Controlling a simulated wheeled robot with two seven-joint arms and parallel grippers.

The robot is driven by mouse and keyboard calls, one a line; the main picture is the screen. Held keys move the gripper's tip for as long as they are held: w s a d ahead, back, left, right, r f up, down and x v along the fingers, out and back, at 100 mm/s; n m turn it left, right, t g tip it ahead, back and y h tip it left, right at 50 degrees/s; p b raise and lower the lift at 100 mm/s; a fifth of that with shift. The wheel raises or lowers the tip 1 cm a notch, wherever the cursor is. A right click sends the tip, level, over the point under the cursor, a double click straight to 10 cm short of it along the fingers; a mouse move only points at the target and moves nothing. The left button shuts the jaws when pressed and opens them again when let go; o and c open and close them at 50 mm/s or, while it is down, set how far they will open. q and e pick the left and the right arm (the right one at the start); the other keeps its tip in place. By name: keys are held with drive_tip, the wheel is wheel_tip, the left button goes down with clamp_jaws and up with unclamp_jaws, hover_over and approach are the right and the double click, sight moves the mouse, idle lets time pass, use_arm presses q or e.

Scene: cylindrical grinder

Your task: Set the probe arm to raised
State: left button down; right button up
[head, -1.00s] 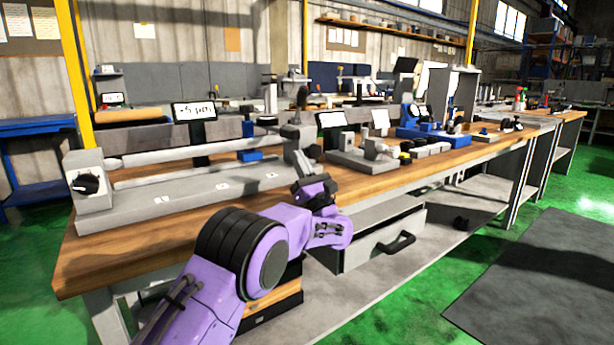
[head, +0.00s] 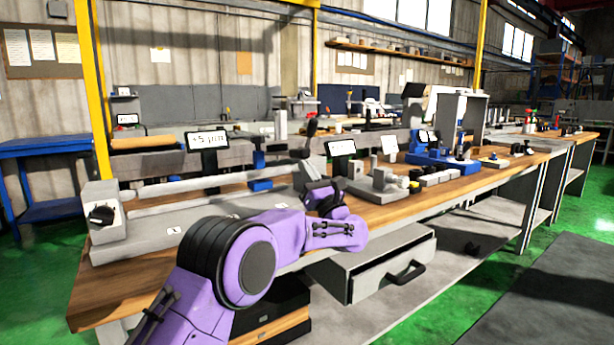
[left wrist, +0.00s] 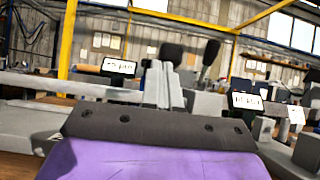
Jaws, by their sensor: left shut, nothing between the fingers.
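A grey lever with a black grip (head: 312,126), which looks like the probe arm, stands at the right end of the grinder's bed in the head view. It leans slightly right at the top. In the left wrist view a black-gripped lever (left wrist: 208,60) also leans right, behind the gripper. My left gripper (head: 306,172) is in front of and below the lever, at the grinder's right end. Its grey fingers (left wrist: 163,82) are together and empty. The wrist hides the lever's lower part, and I cannot tell whether the fingers touch it. My right gripper is out of view.
The grinder's headstock with a black knob (head: 101,215) is at the left. A display (head: 207,141) and a second screen (head: 340,148) stand on the wooden bench. Blue and grey fixtures (head: 430,152) are to the right. A drawer (head: 372,277) juts out below.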

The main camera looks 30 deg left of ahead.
use_arm(q)
wheel_tip(320, 180, up, 10)
drive_tip(key=a+g+h+p, duration=0.1)
drive_tip(key=g+h+p, duration=0.1)
drive_tip(key=p, duration=0.4)
drive_tip(key=shift+w+a+h+p, duration=0.3)
drive_tip(key=shift+h+p, duration=0.05)
drive_tip(key=shift+h, duration=0.45)
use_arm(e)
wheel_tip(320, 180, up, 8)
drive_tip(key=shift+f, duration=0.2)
use_arm(q)
drive_tip(key=shift+r, duration=0.2)
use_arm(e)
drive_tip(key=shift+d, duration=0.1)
use_arm(q)
drive_tip(key=f+b+v, duration=0.1)
drive_tip(key=b+v, duration=0.5)
drive_tip(key=v, duration=0.4)
drive_tip(key=shift+d+f, duration=0.15)
drive_tip(key=shift+f, duration=0.05)
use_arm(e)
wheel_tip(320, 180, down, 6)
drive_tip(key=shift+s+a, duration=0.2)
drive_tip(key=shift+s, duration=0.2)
use_arm(q)
drive_tip(key=shift+w, duration=0.1)
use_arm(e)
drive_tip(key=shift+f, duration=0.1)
